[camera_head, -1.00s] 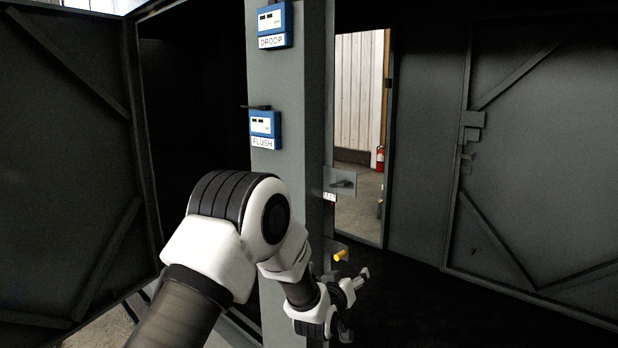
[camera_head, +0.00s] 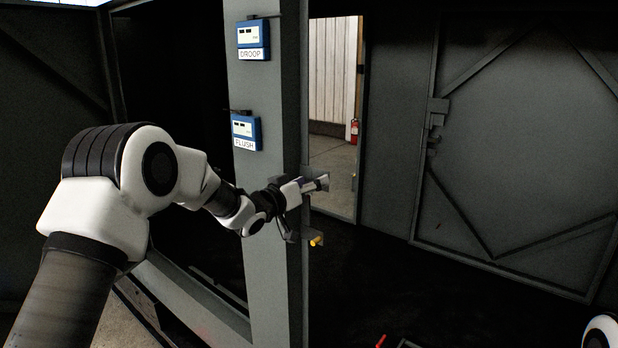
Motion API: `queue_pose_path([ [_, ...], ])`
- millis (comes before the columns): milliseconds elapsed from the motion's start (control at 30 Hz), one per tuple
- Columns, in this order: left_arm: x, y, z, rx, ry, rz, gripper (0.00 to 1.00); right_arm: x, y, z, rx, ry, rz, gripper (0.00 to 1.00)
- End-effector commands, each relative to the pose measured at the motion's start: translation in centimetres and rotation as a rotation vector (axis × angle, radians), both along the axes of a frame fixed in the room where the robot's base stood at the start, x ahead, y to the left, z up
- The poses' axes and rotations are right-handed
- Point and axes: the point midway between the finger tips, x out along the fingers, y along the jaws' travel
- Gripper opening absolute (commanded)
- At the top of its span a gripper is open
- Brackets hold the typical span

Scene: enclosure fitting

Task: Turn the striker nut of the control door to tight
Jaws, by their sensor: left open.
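My left gripper (camera_head: 307,206) is open at the right edge of the grey post (camera_head: 262,200). One finger points right at the height of a small grey striker bracket (camera_head: 309,172), and the other hangs lower. The gripper covers most of that bracket, so its nut is hidden. I cannot tell whether the fingers touch it. A lower bracket with a yellow-tipped part (camera_head: 316,241) sticks out just below the gripper. A grey door (camera_head: 530,140) with a latch block (camera_head: 437,112) stands at the right. My right gripper is out of view.
Blue boxes marked DROOP (camera_head: 252,40) and FLUSH (camera_head: 245,131) are on the post. A dark opening lies left of it. A red extinguisher (camera_head: 354,131) stands beyond the gap at the back. A small red item (camera_head: 381,341) shows at the bottom edge.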

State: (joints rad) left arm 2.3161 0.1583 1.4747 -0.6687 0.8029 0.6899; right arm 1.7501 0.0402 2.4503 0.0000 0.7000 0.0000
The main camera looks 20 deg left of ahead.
Motion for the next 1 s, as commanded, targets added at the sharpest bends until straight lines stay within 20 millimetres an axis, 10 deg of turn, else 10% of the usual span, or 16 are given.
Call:
queue_pose_path([
  [133,0.0,0.0,-0.1,0.000,0.000,0.000,0.69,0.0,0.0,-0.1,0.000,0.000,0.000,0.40],
  [300,0.0,0.0,-0.1,0.000,0.000,0.001,0.09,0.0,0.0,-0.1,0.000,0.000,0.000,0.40],
  [1000,0.0,0.0,-0.5,0.167,-0.063,0.001,0.09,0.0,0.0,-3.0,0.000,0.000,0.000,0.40],
])
